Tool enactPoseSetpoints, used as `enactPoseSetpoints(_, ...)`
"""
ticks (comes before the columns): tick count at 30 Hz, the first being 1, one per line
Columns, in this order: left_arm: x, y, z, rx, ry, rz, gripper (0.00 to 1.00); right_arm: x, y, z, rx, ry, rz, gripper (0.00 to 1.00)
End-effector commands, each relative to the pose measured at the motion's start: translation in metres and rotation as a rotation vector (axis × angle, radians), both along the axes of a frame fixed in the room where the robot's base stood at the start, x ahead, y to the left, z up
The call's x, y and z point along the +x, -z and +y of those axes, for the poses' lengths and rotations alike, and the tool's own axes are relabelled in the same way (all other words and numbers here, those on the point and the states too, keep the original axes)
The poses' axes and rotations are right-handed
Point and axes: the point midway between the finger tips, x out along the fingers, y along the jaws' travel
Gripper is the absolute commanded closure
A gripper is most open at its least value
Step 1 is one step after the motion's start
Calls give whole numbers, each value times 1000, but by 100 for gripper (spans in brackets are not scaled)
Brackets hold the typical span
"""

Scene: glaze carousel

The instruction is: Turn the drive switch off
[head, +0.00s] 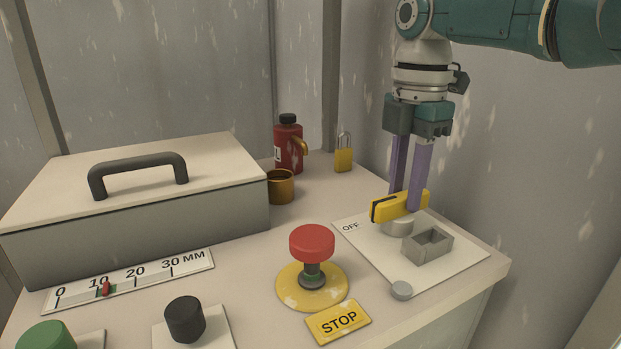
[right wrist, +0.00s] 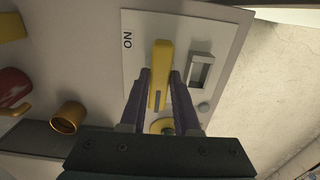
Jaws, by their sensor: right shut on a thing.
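The drive switch has a yellow bar handle (head: 384,209) with a dark stripe at its left end. It sits on a round grey hub on a pale plate (head: 452,280). The plate's OFF label (head: 350,227) shows near its left corner. In the right wrist view the ON label (right wrist: 128,40) shows beside the far end of the handle (right wrist: 161,65). My right gripper (head: 408,205) points down, its two purple fingers shut on the handle, one on each side. It also shows in the right wrist view (right wrist: 160,85). My left gripper is not in view.
A grey open-topped block (head: 428,245) and a small grey knob (head: 401,290) sit on the plate. A red STOP button (head: 312,243) stands left of the plate. A padlock (head: 343,155), red bottle (head: 288,147) and brass cup (head: 280,186) stand behind.

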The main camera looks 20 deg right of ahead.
Motion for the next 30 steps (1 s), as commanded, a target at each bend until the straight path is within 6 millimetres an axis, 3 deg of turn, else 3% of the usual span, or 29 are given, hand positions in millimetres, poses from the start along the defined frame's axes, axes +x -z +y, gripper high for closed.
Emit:
enactPoseSetpoints(2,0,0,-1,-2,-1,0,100,0,-1,1,1,-3,0,100)
enactPoseSetpoints(3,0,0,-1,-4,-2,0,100,0,-1,1,1,-3,0,66)
enactPoseSetpoints(10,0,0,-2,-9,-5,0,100,0,0,1,0,-1,0,41)
enactPoseSetpoints(20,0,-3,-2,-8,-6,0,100,1,-7,0,0,0,-2,40)
enactPoseSetpoints(30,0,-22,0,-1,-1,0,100,1,-71,0,-2,-1,-4,40)
